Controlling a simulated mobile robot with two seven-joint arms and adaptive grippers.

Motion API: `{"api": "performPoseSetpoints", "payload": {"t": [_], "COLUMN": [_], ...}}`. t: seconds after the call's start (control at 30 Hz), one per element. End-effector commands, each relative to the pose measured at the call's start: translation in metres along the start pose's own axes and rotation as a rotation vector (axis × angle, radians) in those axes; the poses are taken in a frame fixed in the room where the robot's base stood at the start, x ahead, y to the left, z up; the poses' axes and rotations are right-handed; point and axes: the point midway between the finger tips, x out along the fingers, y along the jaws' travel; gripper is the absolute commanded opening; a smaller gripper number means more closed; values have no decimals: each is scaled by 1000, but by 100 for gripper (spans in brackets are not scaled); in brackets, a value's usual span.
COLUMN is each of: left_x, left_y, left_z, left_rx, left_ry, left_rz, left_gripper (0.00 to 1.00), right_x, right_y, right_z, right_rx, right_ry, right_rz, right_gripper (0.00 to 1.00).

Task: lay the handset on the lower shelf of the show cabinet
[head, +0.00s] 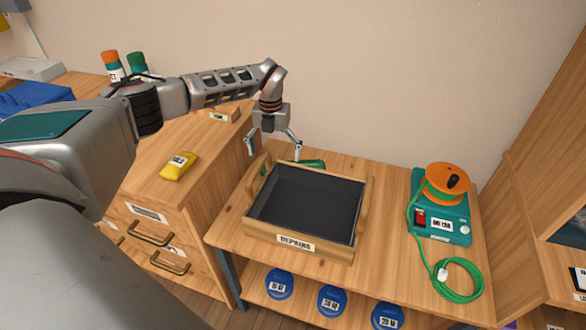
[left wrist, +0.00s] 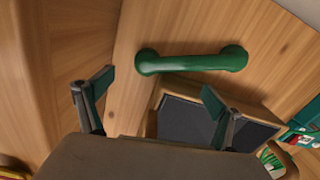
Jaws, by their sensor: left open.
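The green handset (head: 313,164) lies on the wooden bench top behind the repairs tray, mostly hidden by the tray's back edge in the head view. In the left wrist view the whole handset (left wrist: 190,63) shows, lying crosswise with a rounded cup at each end. My left gripper (head: 275,154) is open and empty above the bench near the tray's back left corner. In the left wrist view its fingertips (left wrist: 158,88) are apart, with the handset beyond them. A wooden cabinet (head: 530,185) with shelves, likely the show cabinet, is cut off at the right edge. My right gripper is not seen.
The empty repairs tray (head: 312,203) has raised wooden sides. A teal device (head: 443,222) with an orange cable reel (head: 447,184) and green cord stands at right. A yellow item (head: 178,166) lies on the drawer unit at left. Blue discs (head: 331,299) sit below the bench.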

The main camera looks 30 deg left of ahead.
Motion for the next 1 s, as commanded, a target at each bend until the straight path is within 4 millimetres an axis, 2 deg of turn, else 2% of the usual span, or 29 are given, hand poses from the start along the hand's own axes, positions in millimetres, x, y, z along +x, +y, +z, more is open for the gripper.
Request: {"api": "performPoseSetpoints", "payload": {"t": [0.03, 0.23, 0.5, 0.77, 0.87, 1.0], "left_x": [10, 24, 63, 64, 64, 64], "left_y": [0, 0, 0, -1, -1, -1], "left_z": [-2, -2, -3, -1, -2, -2], "left_rx": [-1, -2, -3, -3, -3, -3], "left_ry": [6, 4, 7, 0, 1, 1], "left_rz": [2, 2, 3, 1, 1, 1], "left_gripper": [93, 93, 93, 93, 72, 36], "right_x": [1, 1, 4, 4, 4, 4], "right_y": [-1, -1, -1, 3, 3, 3], "right_z": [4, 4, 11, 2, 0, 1], "right_rx": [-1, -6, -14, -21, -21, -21], "right_ry": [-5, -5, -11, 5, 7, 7], "right_rz": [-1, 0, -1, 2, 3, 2], "right_gripper": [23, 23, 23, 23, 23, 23]}}
